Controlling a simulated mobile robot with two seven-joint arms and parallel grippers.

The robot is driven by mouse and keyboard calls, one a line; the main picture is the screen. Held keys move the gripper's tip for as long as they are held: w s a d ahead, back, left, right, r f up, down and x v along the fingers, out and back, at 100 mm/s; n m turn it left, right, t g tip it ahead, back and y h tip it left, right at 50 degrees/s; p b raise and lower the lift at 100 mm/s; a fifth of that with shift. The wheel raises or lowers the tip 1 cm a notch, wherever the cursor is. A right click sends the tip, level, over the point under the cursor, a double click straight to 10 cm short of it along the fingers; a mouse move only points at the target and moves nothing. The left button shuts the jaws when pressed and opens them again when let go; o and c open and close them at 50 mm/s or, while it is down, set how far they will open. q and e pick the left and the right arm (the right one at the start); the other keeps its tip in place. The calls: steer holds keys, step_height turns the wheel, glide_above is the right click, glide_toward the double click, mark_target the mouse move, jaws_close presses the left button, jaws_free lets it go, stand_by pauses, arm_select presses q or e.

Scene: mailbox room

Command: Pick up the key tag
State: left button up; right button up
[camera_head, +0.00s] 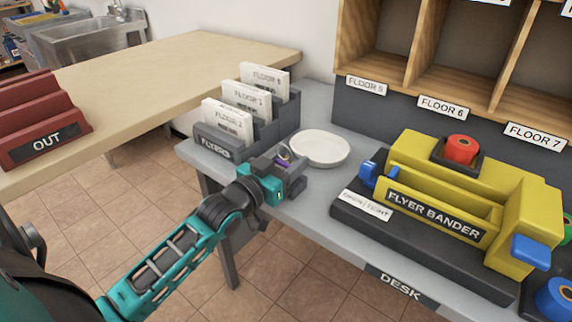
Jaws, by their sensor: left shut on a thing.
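My left arm reaches in from the lower left to the grey desk (340,235). My left gripper (284,162) is at the desk's left part, between the flyer rack and the white dish. Most of the tag is hidden by the gripper's jaws. I cannot tell whether it touches the desk. My right gripper is not in view.
A white dish (320,148) lies just right of my left gripper. The grey flyer rack (213,145) stands behind it. The yellow flyer bander (470,190) fills the desk's right side. A wooden counter (170,75) with a red OUT tray (40,120) is at left.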

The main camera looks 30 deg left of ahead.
arm_select(q)
step_height(320, 180, up, 20)
steer(key=p, duration=0.6)
stand_by(0.5)
